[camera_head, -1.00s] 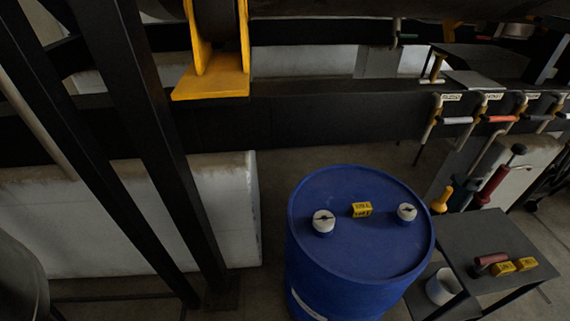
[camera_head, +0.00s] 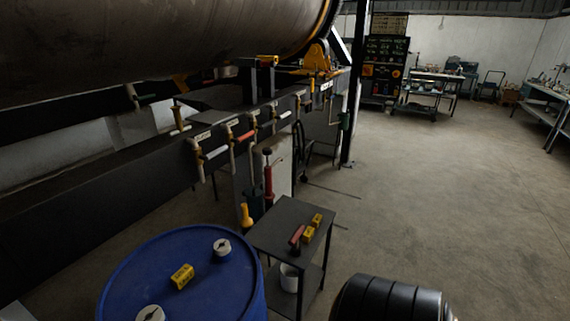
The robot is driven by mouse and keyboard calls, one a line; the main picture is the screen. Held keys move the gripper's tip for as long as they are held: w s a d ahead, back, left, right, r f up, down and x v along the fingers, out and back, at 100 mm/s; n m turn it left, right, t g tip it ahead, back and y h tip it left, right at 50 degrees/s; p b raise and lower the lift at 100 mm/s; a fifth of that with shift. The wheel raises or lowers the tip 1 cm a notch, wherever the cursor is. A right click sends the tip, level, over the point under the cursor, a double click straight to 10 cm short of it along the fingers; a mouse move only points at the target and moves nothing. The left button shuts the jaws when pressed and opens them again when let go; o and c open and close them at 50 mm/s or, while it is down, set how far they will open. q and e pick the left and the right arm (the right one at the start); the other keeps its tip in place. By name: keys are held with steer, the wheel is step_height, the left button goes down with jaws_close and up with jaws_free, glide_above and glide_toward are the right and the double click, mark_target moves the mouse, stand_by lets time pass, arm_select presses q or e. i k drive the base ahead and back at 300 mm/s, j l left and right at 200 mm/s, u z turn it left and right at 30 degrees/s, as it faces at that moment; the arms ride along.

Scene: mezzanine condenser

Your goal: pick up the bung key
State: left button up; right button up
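A short tool with a dark red handle (camera_head: 297,234) lies on the top of a small dark table (camera_head: 272,233). It may be the bung key, but it is too small to tell. Two yellow blocks (camera_head: 313,227) lie beside it on the same table. A blue drum (camera_head: 215,285) stands to the left of the table. On its lid are a yellow block (camera_head: 182,276) and two white bung caps, one near the back (camera_head: 222,248) and one near the front (camera_head: 150,313). Neither of my grippers is in view.
A yellow-topped bottle (camera_head: 246,213) and a red pump-like tool (camera_head: 268,180) stand behind the table. A white bucket (camera_head: 289,279) sits on its lower shelf. A dark ribbed cylinder (camera_head: 385,298) is at the bottom edge. Open floor (camera_head: 450,200) spreads to the right.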

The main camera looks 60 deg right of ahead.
mark_target(294, 240)
steer(key=l+z, duration=0.2)
steer(key=z, duration=1.7)
steer(key=u, duration=1.5)
steer(key=z, duration=1.45)
steer(key=k+l, duration=0.05)
